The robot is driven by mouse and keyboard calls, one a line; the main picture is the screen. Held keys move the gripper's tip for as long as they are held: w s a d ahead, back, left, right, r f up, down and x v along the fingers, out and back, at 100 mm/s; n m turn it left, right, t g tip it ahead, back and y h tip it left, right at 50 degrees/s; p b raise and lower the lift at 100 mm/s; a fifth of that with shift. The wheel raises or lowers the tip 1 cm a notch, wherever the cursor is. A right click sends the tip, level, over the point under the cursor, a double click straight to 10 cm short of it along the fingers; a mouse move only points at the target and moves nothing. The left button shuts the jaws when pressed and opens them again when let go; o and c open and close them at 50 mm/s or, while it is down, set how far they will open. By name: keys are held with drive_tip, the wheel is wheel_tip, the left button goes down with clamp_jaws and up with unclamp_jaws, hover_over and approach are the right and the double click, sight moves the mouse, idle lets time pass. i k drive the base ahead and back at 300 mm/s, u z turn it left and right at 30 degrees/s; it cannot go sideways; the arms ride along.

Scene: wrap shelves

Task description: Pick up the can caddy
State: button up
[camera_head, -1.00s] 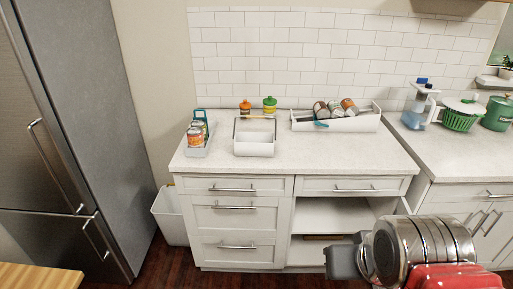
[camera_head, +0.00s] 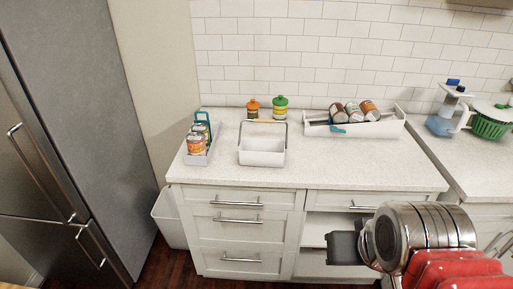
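Several cans stand in a small light-grey caddy (camera_head: 197,159) with a blue upright handle (camera_head: 202,118), at the left end of the counter. Beside it to the right, a white caddy (camera_head: 262,158) with a thin raised handle looks empty. A long white tray (camera_head: 365,128) farther right at the back holds several cans lying on their sides and a small teal item. My arm is at the lower right, with a dark grey part that looks like my gripper (camera_head: 343,247) at its left end, in front of the cabinet and apart from every caddy. Its fingers are not clear.
An orange-topped bottle (camera_head: 253,109) and a green-topped bottle (camera_head: 280,108) stand behind the white caddy. The front of the counter (camera_head: 330,170) is clear. A tall fridge (camera_head: 75,120) is at the left, with a white bin (camera_head: 171,217) between it and the drawers.

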sight(254, 152)
drive_tip(key=i, duration=0.8)
drive_tip(key=u, duration=1.7)
